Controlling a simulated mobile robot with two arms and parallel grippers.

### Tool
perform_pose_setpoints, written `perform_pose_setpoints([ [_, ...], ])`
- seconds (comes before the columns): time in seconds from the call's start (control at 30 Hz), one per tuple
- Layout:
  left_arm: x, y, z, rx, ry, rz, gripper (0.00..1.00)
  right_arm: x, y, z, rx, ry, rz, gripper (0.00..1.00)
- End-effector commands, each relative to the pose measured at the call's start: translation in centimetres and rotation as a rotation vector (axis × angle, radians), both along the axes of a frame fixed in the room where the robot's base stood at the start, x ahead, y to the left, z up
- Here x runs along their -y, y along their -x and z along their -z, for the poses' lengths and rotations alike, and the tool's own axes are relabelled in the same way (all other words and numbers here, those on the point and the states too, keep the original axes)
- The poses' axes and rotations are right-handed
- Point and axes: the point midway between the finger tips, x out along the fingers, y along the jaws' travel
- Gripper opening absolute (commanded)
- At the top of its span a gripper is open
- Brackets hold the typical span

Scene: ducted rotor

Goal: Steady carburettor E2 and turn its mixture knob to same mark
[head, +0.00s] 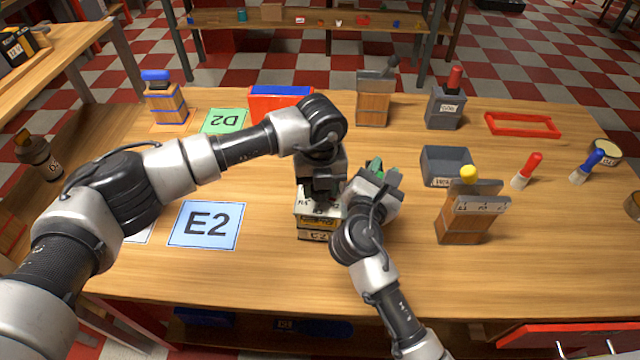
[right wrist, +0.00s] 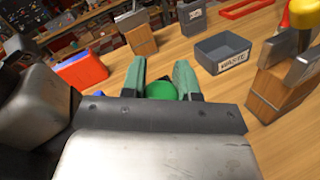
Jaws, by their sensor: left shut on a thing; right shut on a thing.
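A blue E2 card (head: 205,225) lies to the left, a green D2 card (head: 223,121) behind it. A red and blue box (head: 281,104) stands behind my arms. A grey waste bin (head: 446,166) and a wooden block with a yellow knob (head: 463,222) stand to the right.

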Motion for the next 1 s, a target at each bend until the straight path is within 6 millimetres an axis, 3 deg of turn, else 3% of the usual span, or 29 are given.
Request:
perform_pose_setpoints([
  [1.0, 0.03, -0.02, -0.12, 0.001, 0.001, 0.965, 0.2, 0.02, 0.0, 0.06, -0.002, 0.0, 0.001, 0.0],
])
